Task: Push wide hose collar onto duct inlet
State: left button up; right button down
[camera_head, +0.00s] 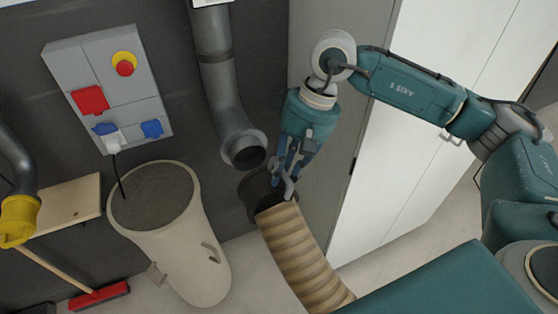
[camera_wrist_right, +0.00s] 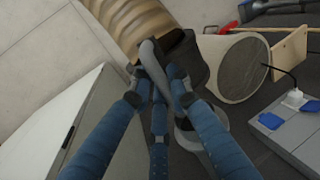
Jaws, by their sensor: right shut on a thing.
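The wide hose collar (camera_head: 256,192) is a dark, short cylinder on the upper end of a tan ribbed hose (camera_head: 300,255). The duct inlet (camera_head: 246,153) is the round open lower end of a grey bent pipe, just above the collar in the head view. The two look close, but I cannot tell whether they touch. My right gripper (camera_head: 286,182) is shut on the collar at its right side. In the right wrist view the fingers (camera_wrist_right: 163,75) close at the dark collar (camera_wrist_right: 188,60), and the grey duct end (camera_wrist_right: 187,135) is partly hidden behind a finger. My left gripper is not in view.
A large cream bin (camera_head: 190,265) stands left of the hose. A grey socket panel (camera_head: 110,85) with a red button hangs on the dark wall. A white cabinet (camera_head: 410,150) is on the right. A wooden shelf (camera_head: 70,210) and yellow-ended pipe (camera_head: 18,218) are far left.

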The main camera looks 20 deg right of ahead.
jog(key=shift+w+r+p, duration=0.2)
jog(key=shift+w+p, duration=0.25)
jog(key=shift+w, duration=0.95)
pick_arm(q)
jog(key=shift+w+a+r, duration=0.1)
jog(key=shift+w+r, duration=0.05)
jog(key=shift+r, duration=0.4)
pick_arm(e)
jog(key=shift+w+a+f, duration=0.1)
jog(key=shift+w+f, duration=0.05)
jog(key=shift+w, duration=2.8)
pick_arm(q)
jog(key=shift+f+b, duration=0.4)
jog(key=shift+b, duration=0.05)
pick_arm(e)
jog(key=shift+a, duration=0.2)
pick_arm(q)
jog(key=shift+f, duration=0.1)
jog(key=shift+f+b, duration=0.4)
jog(key=shift+b, duration=0.1)
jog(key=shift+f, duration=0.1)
pick_arm(e)
jog(key=shift+w, duration=0.15)
